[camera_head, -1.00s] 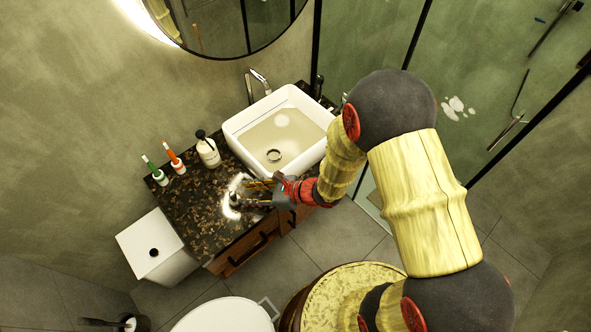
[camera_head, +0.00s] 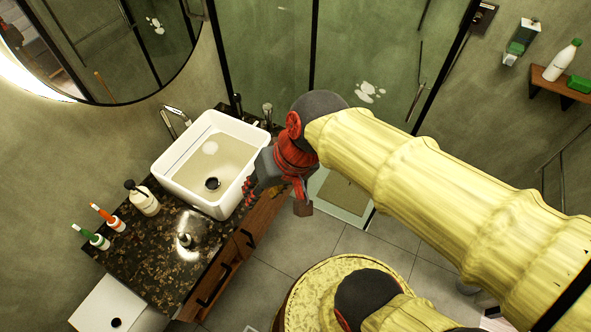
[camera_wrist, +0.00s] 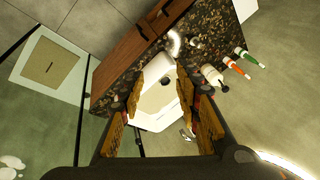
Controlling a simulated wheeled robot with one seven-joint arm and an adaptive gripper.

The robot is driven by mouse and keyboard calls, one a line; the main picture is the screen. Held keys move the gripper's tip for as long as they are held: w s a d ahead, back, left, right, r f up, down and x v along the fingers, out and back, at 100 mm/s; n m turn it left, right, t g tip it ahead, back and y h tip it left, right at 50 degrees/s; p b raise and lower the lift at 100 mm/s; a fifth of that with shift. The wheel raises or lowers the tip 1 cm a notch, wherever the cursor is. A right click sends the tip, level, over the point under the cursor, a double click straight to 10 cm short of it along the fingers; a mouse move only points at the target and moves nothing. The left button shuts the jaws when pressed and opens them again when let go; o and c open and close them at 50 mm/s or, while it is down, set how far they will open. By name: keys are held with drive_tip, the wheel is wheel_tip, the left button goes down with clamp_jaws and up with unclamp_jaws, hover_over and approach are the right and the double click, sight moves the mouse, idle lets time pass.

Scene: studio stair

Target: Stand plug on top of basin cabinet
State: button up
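The plug (camera_head: 184,239) is a small metallic piece that appears to stand upright on the dark speckled top of the basin cabinet (camera_head: 150,262), beside a bright glare patch. In the wrist view a small pale shape near the glare, probably the plug (camera_wrist: 193,42), shows on the cabinet top. My gripper (camera_head: 272,190) is at the right side of the basin, apart from the plug. In the wrist view my gripper (camera_wrist: 160,88) has its two fingers spread with nothing held between them; the basin shows in the gap.
The white basin (camera_head: 240,133) with a tap (camera_head: 172,115) stands behind the plug. A soap bottle (camera_head: 143,200), an orange tube (camera_head: 107,216) and a green tube (camera_head: 91,236) stand at the left. A white bin (camera_head: 100,302) is at lower left.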

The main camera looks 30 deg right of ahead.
drive_tip(key=s+d+r+n+t+h, duration=0.1)
drive_tip(key=d+r+t+h, duration=0.1)
drive_tip(key=d+r, duration=0.2)
drive_tip(key=d, duration=0.3)
drive_tip(key=shift+s+r+n+h, duration=0.15)
drive_tip(key=shift+s+n+h, duration=0.1)
drive_tip(key=shift+n+h, duration=0.15)
